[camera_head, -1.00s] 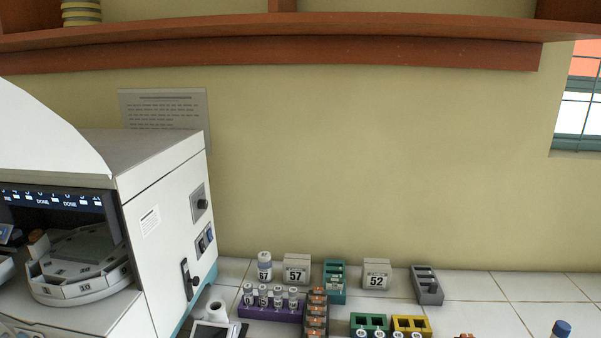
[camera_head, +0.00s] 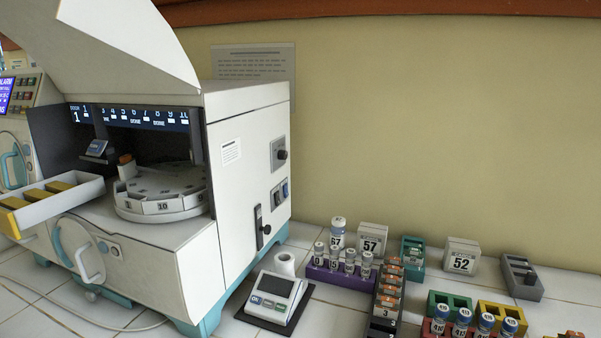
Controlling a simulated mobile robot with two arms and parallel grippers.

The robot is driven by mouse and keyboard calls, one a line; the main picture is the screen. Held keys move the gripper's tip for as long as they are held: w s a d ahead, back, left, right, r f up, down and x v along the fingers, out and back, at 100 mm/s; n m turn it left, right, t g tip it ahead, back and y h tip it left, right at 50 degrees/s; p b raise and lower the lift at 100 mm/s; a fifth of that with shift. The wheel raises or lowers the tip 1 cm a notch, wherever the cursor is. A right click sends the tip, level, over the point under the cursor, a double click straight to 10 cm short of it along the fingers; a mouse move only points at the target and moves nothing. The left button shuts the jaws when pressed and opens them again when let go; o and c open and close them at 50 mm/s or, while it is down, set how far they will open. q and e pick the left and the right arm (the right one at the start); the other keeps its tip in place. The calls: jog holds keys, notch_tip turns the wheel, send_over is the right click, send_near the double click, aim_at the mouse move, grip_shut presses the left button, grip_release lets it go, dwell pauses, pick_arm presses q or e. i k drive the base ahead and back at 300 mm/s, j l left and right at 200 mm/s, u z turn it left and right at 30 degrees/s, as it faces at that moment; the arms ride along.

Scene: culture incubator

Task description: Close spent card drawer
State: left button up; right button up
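An open white drawer (camera_head: 60,200) sticks out from the left front of the culture incubator (camera_head: 250,165). It holds dark blocks with yellow faces. I take it to be the spent card drawer, but no label on it is readable. The incubator's large lid (camera_head: 125,40) is raised, and a round carousel (camera_head: 160,190) with numbered slots shows inside. A round handle or latch (camera_head: 80,250) is on the front panel below the drawer. Neither of my grippers is in view.
A small device with a screen (camera_head: 278,290) stands right of the incubator. A purple vial rack (camera_head: 340,274), an orange-and-black rack (camera_head: 385,300), numbered boxes and several coloured racks fill the bench to the right. Another machine (camera_head: 20,120) stands at the far left.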

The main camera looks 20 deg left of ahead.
aim_at(21, 209)
jog(key=u, duration=2)
